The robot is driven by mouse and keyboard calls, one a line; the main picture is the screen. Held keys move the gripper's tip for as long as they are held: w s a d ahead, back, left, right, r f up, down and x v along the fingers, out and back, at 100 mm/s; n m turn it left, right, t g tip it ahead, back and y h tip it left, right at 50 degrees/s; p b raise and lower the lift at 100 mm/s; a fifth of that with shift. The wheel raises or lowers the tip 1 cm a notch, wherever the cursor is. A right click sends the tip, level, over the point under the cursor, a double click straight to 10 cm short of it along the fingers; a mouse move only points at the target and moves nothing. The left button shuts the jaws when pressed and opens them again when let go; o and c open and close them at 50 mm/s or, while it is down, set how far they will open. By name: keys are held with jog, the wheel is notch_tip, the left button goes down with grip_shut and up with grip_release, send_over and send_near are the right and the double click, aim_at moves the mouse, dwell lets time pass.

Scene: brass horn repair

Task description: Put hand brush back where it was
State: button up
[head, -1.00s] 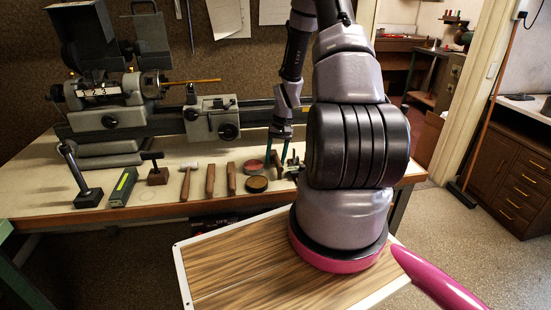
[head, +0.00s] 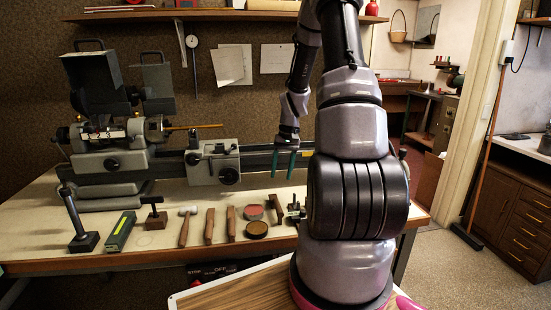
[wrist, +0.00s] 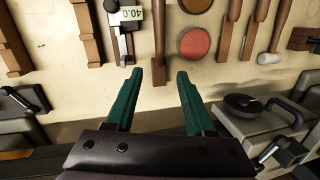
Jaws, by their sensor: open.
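A slim wooden tool with a broader block end, which looks like the hand brush (head: 276,208), lies on the bench between the round tins and a small gauge stand. In the wrist view the hand brush (wrist: 160,42) shows between and beyond my fingertips, its block end nearest me. I cannot make out bristles. My gripper (head: 284,174) is open and empty above the back of the bench. In the wrist view its green fingers (wrist: 159,75) are spread to either side of the block end, apart from it.
A red tin (head: 253,211) and a dark-rimmed tin (head: 256,229) lie left of the brush. The gauge stand (head: 294,211) is close on its right. A mallet (head: 186,228) and wooden tools (head: 209,227) lie further left. The lathe (head: 120,150) stands behind.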

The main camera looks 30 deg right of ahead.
jog(key=s+a+r+t+h, duration=0.1)
jog(key=s+a+r+t, duration=0.2)
jog(key=r, duration=0.7)
jog(key=s+a+r, duration=0.2)
jog(key=a+r, duration=0.3)
jog(key=r, duration=0.5)
jog(key=s+a+r+t, duration=0.2)
jog(key=s+a+r, duration=0.2)
jog(key=s+r, duration=0.2)
jog(key=s+a+r+t, duration=0.2)
jog(key=s+r, duration=0.3)
jog(key=s, duration=0.4)
jog(key=shift+a+r+y, duration=0.35)
jog(key=shift+a+y, duration=0.05)
jog(key=shift+a, duration=0.5)
